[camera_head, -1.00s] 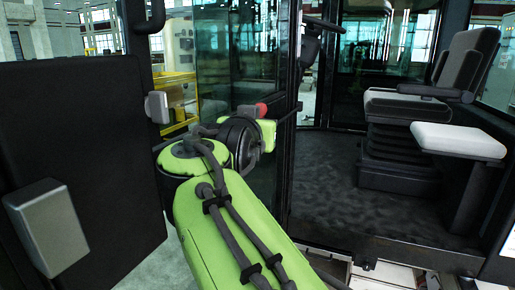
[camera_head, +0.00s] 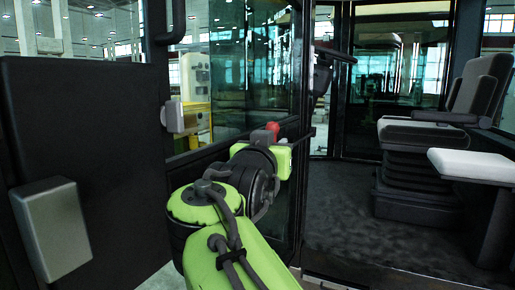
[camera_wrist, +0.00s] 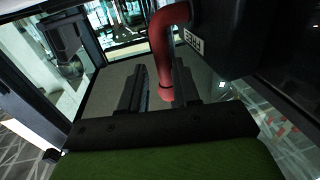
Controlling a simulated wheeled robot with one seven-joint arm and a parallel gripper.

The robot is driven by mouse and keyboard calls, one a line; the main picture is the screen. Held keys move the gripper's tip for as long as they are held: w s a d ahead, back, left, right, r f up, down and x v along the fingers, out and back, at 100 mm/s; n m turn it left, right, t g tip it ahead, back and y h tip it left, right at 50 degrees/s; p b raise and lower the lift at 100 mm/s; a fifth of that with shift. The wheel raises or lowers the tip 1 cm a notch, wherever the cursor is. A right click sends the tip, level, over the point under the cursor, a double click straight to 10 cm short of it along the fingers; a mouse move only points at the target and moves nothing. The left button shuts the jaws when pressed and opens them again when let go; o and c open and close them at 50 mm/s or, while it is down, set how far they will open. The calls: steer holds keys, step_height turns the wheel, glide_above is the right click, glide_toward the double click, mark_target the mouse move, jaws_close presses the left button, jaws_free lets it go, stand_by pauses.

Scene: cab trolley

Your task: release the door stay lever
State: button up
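In the wrist view a red curved lever (camera_wrist: 163,50) comes out beside a dark labelled housing (camera_wrist: 235,35) and runs down between my two dark fingers. My gripper (camera_wrist: 153,75) is open around it. The lever lies close to the right finger, with a clear gap to the left finger. I cannot tell whether it touches the right one. In the head view my green arm reaches toward the glazed door and frame, and the wrist hides my fingers. A small red piece (camera_head: 272,126) shows above the wrist; I cannot tell if it is the lever.
A glazed door panel (camera_head: 240,70) stands behind my wrist. A dark panel (camera_head: 95,130) with a grey box (camera_head: 52,232) is close on the left. The cab seat (camera_head: 480,85) and a white-topped armrest (camera_head: 475,164) are at right, with open dark floor (camera_head: 350,215) before them.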

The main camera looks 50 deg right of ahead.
steer(key=shift+o, duration=0.9)
steer(key=shift+s, duration=0.1)
steer(key=shift+w, duration=0.25)
steer(key=shift+s+a, duration=0.1)
steer(key=p+v, duration=0.1)
steer(key=v, duration=1.4)
steer(key=shift+a, duration=0.4)
